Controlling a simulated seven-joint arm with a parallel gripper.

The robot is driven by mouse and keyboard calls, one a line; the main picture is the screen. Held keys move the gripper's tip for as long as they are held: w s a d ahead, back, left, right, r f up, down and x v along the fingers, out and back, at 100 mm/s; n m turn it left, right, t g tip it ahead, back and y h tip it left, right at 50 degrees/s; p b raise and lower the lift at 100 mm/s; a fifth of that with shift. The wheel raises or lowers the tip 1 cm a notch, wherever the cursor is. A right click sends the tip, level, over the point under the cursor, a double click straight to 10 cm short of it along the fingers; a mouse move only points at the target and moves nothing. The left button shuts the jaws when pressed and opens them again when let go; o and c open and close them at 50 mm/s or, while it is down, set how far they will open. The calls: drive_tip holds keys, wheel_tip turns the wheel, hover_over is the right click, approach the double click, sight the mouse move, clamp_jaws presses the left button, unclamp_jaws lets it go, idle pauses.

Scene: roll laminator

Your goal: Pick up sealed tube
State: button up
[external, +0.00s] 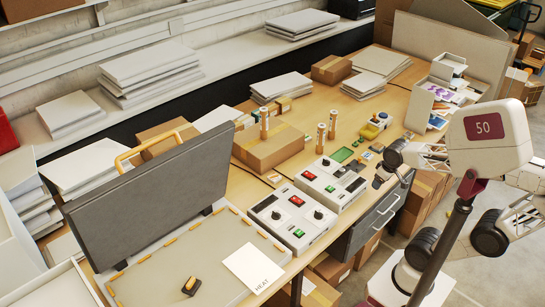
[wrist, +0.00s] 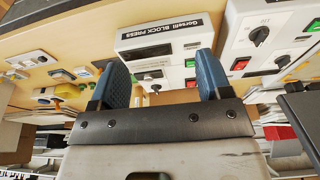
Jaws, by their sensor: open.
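Several upright tan tubes with pale ends show in the external view. One tube (external: 264,124) stands at the cardboard box, and another tube (external: 320,138) and a third tube (external: 333,124) stand to its right. I cannot tell which tube is sealed. My gripper (wrist: 165,85) is open, with two blue fingertips wide apart and nothing between them in the wrist view. In the external view my gripper (external: 379,178) is small and dark, over the right part of the bench, to the right of the tubes and apart from them. No tube is clear in the wrist view.
Two control boxes, a nearer one (external: 292,215) and a farther one (external: 331,183), sit at the bench's front. The laminator's grey lid (external: 150,195) stands raised at left.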

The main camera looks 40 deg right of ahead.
drive_tip(key=shift+w, duration=0.1)
drive_tip(key=w+a+t+y, duration=0.1)
drive_tip(key=w+t, duration=0.2)
drive_tip(key=w, duration=0.9)
drive_tip(key=m+t+h, duration=0.7)
drive_tip(key=h, duration=0.2)
approach(323, 129)
drive_tip(key=shift+w+d, duration=0.15)
drive_tip(key=shift+w, duration=0.15)
drive_tip(key=shift+x, duration=3.3)
drive_tip(key=shift+d+f, duration=0.1)
drive_tip(key=shift+f, duration=0.1)
